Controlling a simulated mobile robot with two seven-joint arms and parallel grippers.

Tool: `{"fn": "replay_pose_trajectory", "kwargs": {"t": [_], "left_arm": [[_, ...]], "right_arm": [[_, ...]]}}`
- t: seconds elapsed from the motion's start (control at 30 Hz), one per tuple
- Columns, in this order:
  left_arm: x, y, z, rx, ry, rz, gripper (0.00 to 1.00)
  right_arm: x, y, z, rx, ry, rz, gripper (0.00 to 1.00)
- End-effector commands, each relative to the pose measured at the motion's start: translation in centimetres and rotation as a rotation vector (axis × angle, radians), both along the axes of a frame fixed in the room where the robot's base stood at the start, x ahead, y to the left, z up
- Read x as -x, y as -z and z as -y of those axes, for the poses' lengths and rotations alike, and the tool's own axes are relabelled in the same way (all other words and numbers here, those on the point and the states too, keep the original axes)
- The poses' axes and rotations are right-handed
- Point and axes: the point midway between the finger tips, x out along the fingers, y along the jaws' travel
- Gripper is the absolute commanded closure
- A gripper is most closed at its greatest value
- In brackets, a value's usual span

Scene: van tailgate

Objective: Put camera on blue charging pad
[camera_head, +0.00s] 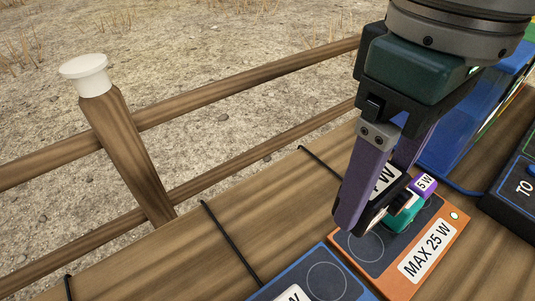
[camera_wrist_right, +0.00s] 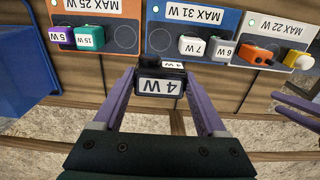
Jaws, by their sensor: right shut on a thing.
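My right gripper (camera_head: 375,215) is shut on a black camera (camera_wrist_right: 161,76) with white 4 W labels. In the wrist view the camera sits between the purple fingertips (camera_wrist_right: 163,85), in front of the near edge of the blue charging pad (camera_wrist_right: 158,38), marked MAX 31 W. In the head view the blue pad (camera_head: 318,275) is at the bottom, and the fingers partly hide the camera. A purple bar like a finger of my left gripper (camera_wrist_right: 295,104) shows at the wrist view's right edge.
An orange MAX 25 W pad (camera_head: 400,285) holds a purple 5 W item (camera_head: 424,185) and a teal 15 W item (camera_wrist_right: 90,38). A wooden fence (camera_head: 125,150) stands beyond the wooden surface.

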Motion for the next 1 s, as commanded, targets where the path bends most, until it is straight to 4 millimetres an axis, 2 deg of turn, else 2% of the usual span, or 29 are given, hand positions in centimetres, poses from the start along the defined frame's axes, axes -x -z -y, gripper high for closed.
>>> {"fn": "replay_pose_trajectory", "kwargs": {"t": [0.07, 0.17, 0.5, 0.6, 0.7, 0.87, 1.0], "left_arm": [[0.1, 0.1, -0.2, -0.007, 0.003, -0.002, 0.50], [0.1, 0.8, -0.3, -0.011, 0.006, -0.001, 0.50], [0.0, 3.1, 0.0, -0.001, 0.002, 0.000, 0.50], [0.0, 3.7, 0.1, 0.003, 0.000, 0.000, 0.50], [0.0, 4.0, 0.2, 0.006, -0.002, 0.001, 0.50], [0.0, 4.3, 0.2, 0.007, -0.003, 0.001, 0.50], [0.0, 5.2, 0.2, 0.007, -0.003, 0.001, 0.50]], "right_arm": [[0.0, 0.1, 0.1, 0.001, 0.002, 0.001, 0.89], [0.0, 1.6, 0.0, 0.000, 0.004, -0.001, 0.89], [0.1, 11.2, 0.1, 0.004, 0.003, -0.003, 0.89], [0.1, 13.6, 0.1, 0.003, 0.003, -0.001, 0.89], [0.0, 15.1, 0.1, 0.002, 0.003, 0.000, 0.89], [0.0, 16.3, 0.1, 0.002, 0.003, 0.000, 0.89], [0.0, 18.8, 0.0, 0.003, 0.002, 0.000, 0.89]]}}
